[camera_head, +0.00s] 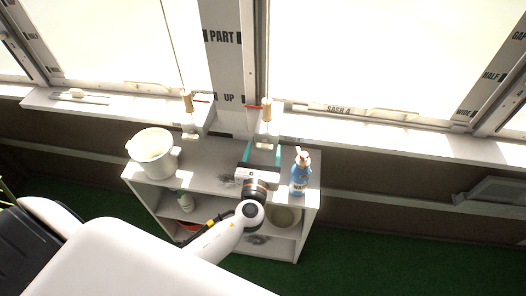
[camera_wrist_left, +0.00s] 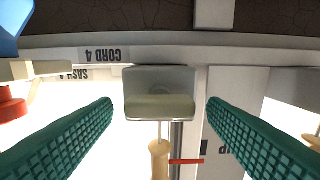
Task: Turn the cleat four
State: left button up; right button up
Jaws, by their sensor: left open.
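The cleat (camera_wrist_left: 160,95) marked by the label "CORD 4" (camera_wrist_left: 103,54) is a pale, squarish block in the middle of the left wrist view. In the head view the cleat (camera_head: 265,142) sits on the window ledge below a hanging wooden cord pull (camera_head: 267,112). My left gripper (camera_head: 262,155) is open, with its teal fingers reaching toward the ledge. In the left wrist view the left gripper (camera_wrist_left: 160,125) has one green finger on each side of the cleat, with visible gaps. Whether the fingers reach around it is unclear. My right gripper is not in view.
A blue spray bottle (camera_head: 300,175) stands on the shelf unit (camera_head: 305,217) just right of the left gripper. A white pot (camera_head: 153,152) stands at its left end. Another cleat (camera_head: 190,132) and cord pull (camera_head: 188,103) are to the left. Green floor (camera_head: 390,240) is clear at right.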

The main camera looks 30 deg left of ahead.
pick_arm(q)
jog(key=c, duration=1)
jog(key=shift+f, duration=0.1)
jog(key=n+b, duration=0.2)
jog(key=n, duration=0.1)
jog(key=shift+f+n+b, duration=0.15)
jog(key=shift+n+b, duration=0.15)
jog(key=n+b, duration=0.3)
jog(key=n, duration=0.2)
jog(key=shift+a, duration=0.1)
jog(key=n+b, duration=0.3)
jog(key=n, duration=0.2)
jog(key=shift+s+f+n, duration=0.1)
jog(key=shift+n, duration=0.3)
jog(key=shift+a+n+b, duration=0.1)
jog(key=shift+n+b, duration=0.75)
jog(key=shift+n, duration=0.95)
